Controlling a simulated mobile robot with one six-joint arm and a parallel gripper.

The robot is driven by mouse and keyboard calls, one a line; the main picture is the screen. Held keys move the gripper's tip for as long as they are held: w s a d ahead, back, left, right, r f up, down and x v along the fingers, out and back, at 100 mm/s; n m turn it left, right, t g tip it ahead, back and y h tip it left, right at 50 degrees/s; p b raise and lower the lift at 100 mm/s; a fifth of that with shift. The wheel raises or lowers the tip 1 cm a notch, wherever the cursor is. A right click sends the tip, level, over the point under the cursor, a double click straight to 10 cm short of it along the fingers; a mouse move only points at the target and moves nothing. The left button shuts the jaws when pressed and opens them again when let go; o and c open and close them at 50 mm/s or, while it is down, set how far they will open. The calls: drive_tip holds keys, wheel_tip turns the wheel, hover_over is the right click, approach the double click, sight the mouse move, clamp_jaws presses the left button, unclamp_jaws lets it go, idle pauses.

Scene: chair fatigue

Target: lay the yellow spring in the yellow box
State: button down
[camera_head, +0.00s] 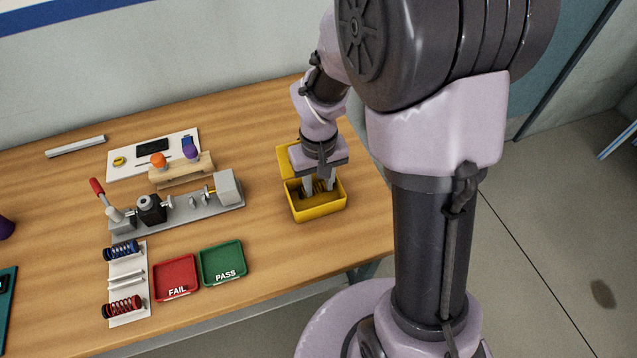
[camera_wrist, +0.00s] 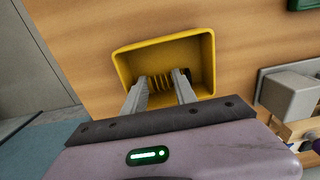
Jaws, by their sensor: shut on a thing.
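The yellow box (camera_head: 321,210) stands open at the right end of the table in the head view, with its lid raised at the back. Its rim also shows in the wrist view (camera_wrist: 208,48). My gripper (camera_head: 319,186) points down with its fingers inside the box opening. In the wrist view, the yellow spring (camera_wrist: 160,82) lies crosswise between the two fingertips, and my gripper (camera_wrist: 161,88) is shut on it. The spring is within the box walls. I cannot tell whether it touches the box floor. The fingers hide part of it.
Left of the box stand a spring tester (camera_head: 180,208) with a red-handled lever and a wooden stand (camera_head: 183,172) with orange and purple knobs. Red FAIL (camera_head: 176,276) and green PASS (camera_head: 222,262) trays lie in front. A white rack (camera_head: 128,291) holds blue and red springs.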

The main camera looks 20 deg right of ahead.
sight(319, 188)
drive_tip(key=c, duration=1)
unclamp_jaws()
drive_tip(key=shift+f, duration=0.15)
wheel_tip(319, 188, up, 12)
drive_tip(key=p, duration=0.5)
drive_tip(key=s+a+r+m+t+y, duration=0.1)
drive_tip(key=s+a+r+m+t, duration=0.1)
drive_tip(key=s+r, duration=0.4)
drive_tip(key=s+a+r+m+t+y, duration=0.1)
drive_tip(key=s+a+r+m+t, duration=0.1)
drive_tip(key=s+r, duration=0.5)
drive_tip(key=shift+s+a+t, duration=0.6)
drive_tip(key=shift+s+t, duration=0.2)
drive_tip(key=shift+t, duration=0.1)
